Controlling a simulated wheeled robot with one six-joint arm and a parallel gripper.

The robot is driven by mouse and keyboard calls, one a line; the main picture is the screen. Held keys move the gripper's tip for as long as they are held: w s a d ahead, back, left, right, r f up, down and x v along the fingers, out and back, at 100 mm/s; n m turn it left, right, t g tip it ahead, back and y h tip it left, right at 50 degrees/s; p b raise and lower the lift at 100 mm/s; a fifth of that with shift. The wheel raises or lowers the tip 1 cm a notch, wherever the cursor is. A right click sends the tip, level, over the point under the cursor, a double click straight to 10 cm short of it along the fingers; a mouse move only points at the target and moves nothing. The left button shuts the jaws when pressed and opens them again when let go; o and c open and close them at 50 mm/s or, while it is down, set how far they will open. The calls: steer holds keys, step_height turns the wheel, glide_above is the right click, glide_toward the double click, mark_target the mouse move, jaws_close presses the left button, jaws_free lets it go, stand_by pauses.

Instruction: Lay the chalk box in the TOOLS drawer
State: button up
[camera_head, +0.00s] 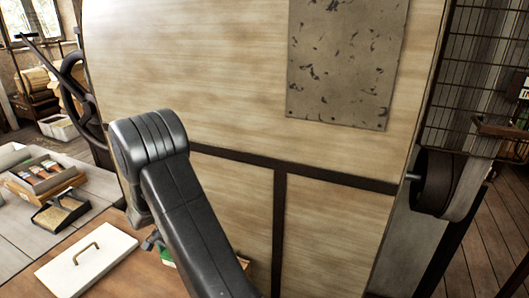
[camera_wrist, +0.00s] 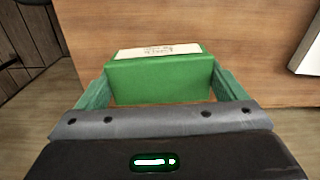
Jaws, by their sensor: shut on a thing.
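In the wrist view, a green box (camera_wrist: 160,80) with a pale label on top, its print too small to read, sits between the two greenish fingers of my gripper (camera_wrist: 162,88). My gripper is shut on it. I take it to be the chalk box. In the head view my black arm covers most of the gripper; a bit of green (camera_head: 167,259) shows left of the arm, low down. I cannot make out a drawer marked TOOLS in either view.
A white panel with a brass handle (camera_head: 85,258) lies at the lower left of the head view. Beyond it are a wooden tray of tubes (camera_head: 42,177) and a dustpan-like scoop (camera_head: 60,212). A dark handwheel (camera_head: 75,90) stands behind. A large wooden panel (camera_head: 200,70) fills the middle.

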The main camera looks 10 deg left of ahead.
steer(key=w+d+r+n+p, duration=0.1)
steer(key=w+d, duration=0.3)
steer(key=d, duration=1.4)
steer(key=w+d+r+n+p, duration=0.1)
steer(key=w+d+p, duration=0.3)
steer(key=d, duration=1.4)
steer(key=shift+w+r, duration=0.4)
steer(key=shift+r, duration=0.15)
